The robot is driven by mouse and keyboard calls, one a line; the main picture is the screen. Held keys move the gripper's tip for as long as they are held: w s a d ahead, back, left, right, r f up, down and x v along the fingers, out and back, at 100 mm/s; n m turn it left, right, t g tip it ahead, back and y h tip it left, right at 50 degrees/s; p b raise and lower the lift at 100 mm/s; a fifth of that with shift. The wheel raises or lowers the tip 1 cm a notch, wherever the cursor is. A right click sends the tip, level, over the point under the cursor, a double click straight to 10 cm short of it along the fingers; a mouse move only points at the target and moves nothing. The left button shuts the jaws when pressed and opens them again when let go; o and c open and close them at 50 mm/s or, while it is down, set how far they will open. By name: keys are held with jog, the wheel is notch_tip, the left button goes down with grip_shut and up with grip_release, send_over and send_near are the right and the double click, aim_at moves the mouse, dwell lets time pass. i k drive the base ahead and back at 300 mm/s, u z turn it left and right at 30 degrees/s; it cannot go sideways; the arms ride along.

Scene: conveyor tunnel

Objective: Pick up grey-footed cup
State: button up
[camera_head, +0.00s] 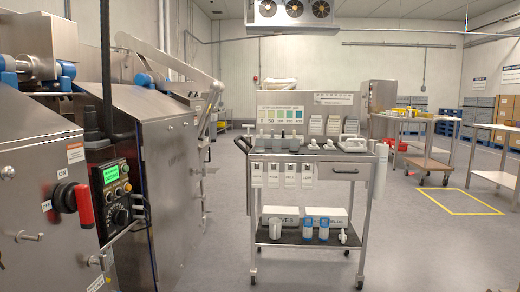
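I cannot single out a grey-footed cup; the small items on the cart are too small to tell. The steel cart (345,168) stands upright ahead of me, right of centre. Several small grey and white containers stand on its top at the left, with white items (328,144) to their right. My gripper is not in view.
A steel machine (165,190) with a control panel (116,190) and red-handled switch (84,205) fills the left side. Steel tables (395,122) stand at the right, near a yellow floor outline (455,211). Grey floor (205,255) is clear before the cart.

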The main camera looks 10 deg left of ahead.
aim_at(277, 145)
jog(key=z, duration=0.05)
jog(key=k, duration=0.5)
jog(key=u, duration=1.05)
jog(key=i, duration=1.35)
jog(key=z, duration=0.8)
jog(key=i, duration=0.25)
jog(key=z, duration=0.2)
